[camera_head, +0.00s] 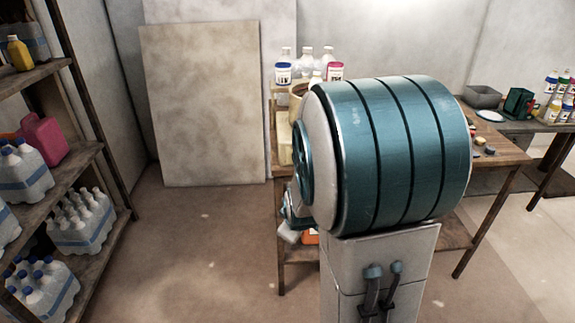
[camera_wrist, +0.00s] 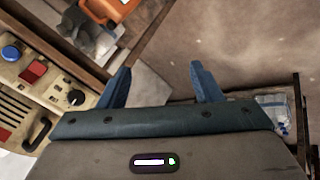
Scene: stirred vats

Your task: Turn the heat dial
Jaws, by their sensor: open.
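The heat dial is most likely the small black round knob (camera_wrist: 76,98) with a white mark, on a beige control panel (camera_wrist: 40,75) at the left of the wrist view. The panel also carries a blue button (camera_wrist: 11,53), red switches (camera_wrist: 33,71) and a black handle (camera_wrist: 37,135). My gripper (camera_wrist: 161,83) is open and empty, with its two blue fingers apart. The knob lies just left of the left finger, outside the gap, with no contact visible. In the head view the knob is hidden, and a beige unit (camera_head: 285,142) shows partly behind my arm.
A wooden table (camera_head: 505,150) stands behind my arm, with bottles (camera_head: 283,70) at its back. An orange object (camera_wrist: 112,8) lies on the wood below. Shelves of bottles (camera_head: 80,225) stand at the left. The floor (camera_head: 190,240) between is clear.

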